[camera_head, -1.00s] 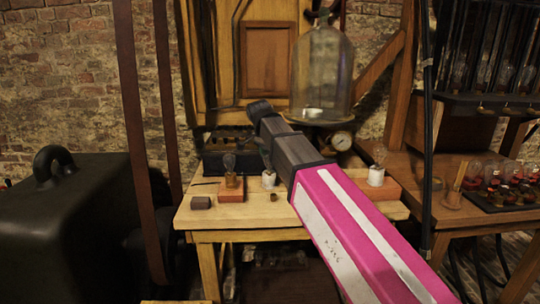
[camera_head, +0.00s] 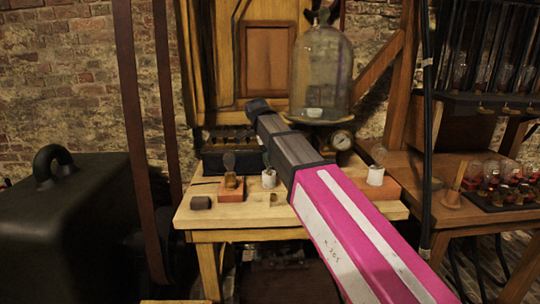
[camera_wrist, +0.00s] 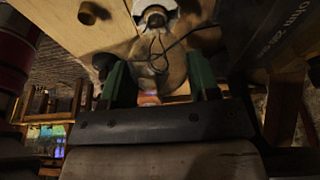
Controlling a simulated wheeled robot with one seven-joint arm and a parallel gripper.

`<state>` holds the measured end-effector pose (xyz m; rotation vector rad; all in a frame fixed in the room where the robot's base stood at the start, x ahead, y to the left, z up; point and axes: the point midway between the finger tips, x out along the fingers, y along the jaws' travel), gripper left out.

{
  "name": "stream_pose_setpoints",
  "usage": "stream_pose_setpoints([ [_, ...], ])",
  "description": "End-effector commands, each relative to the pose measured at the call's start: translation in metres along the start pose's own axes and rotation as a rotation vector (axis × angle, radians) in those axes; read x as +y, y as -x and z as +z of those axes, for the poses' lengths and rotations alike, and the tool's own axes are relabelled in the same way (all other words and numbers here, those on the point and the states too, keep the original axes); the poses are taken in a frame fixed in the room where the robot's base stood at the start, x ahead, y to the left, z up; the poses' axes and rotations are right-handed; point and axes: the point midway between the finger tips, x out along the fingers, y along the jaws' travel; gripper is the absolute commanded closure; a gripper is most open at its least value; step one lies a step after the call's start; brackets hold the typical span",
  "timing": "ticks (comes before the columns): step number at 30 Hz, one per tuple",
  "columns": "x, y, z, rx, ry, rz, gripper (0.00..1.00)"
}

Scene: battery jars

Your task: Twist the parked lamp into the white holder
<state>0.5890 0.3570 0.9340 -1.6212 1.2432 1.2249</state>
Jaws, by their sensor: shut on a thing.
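My gripper (camera_wrist: 160,88) is shut on a clear glass lamp (camera_wrist: 158,66), whose bulb and thin wires show between the green fingers in the wrist view. The white holder (camera_wrist: 155,15) is just beyond the lamp's far end in that view. Whether the lamp's base is seated in it cannot be told. In the head view the white holder (camera_head: 269,180) stands on the wooden table, directly under my gripper (camera_head: 265,158). The lamp is mostly hidden there by my gripper and arm.
Left of the white holder, another lamp stands in a brass holder on an orange block (camera_head: 231,195). A dark small block (camera_head: 201,203) lies at the table's left. A white holder with a lamp (camera_head: 376,176) stands at the right. A bell jar (camera_head: 322,75) rises behind.

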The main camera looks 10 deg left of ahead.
Motion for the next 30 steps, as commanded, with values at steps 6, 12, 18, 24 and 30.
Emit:
stream_pose_setpoints([
  [6,0.0001,-0.0006,0.0006,0.002,-0.229,0.067,0.73],
  [12,0.0013,-0.0006,0.0009,0.003,-0.434,0.124,0.73],
  [18,0.0025,-0.0006,0.0011,0.003,-0.505,0.144,0.73],
  [24,0.0025,-0.0006,0.0009,0.003,-0.504,0.143,0.28],
  [30,0.0023,-0.0002,0.0008,0.004,-0.503,0.142,0.15],
])
